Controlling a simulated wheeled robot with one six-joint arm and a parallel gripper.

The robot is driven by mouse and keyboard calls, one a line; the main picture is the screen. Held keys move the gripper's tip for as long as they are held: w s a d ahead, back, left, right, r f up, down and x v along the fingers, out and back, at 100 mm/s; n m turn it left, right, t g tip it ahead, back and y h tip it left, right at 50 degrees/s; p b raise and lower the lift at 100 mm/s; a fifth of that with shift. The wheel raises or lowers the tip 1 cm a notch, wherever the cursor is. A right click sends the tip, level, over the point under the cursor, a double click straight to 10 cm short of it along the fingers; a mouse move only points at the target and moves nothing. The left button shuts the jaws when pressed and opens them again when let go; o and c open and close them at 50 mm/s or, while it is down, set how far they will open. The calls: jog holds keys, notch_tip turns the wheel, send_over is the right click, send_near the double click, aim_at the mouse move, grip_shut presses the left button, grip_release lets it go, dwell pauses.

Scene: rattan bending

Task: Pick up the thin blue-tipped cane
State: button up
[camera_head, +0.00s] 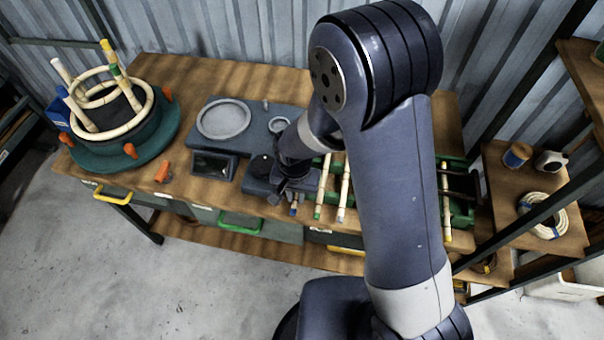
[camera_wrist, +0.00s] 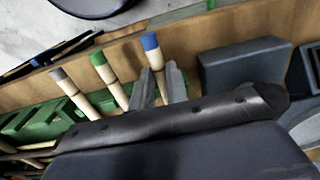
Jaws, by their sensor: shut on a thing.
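The blue-tipped cane (camera_head: 294,208) pokes out at the table's front edge, below my gripper (camera_head: 290,196). In the wrist view its blue end and pale shaft (camera_wrist: 152,52) stand between the two grey fingers of my gripper (camera_wrist: 162,86). The fingers are shut on the cane near its tip. The rest of its shaft is hidden behind my gripper and wrist. A green-tipped cane (camera_wrist: 105,74) and a grey-tipped cane (camera_wrist: 74,92) lie beside it, apart from the fingers.
The green rack (camera_wrist: 62,116) holds the neighbouring canes. A yellow-tipped cane (camera_head: 446,205) lies farther right. A grey scale-like device (camera_head: 223,119) and a dark-screened box (camera_head: 214,165) stand left of my gripper. A round turntable with a bent-cane frame (camera_head: 85,160) fills the table's left end.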

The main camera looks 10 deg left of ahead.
jog(key=shift+r, duration=0.1)
grip_shut()
jog(key=shift+r, duration=0.3)
notch_tip(320, 180, up, 14)
jog(key=p, duration=0.2)
jog(key=shift+p, duration=0.35)
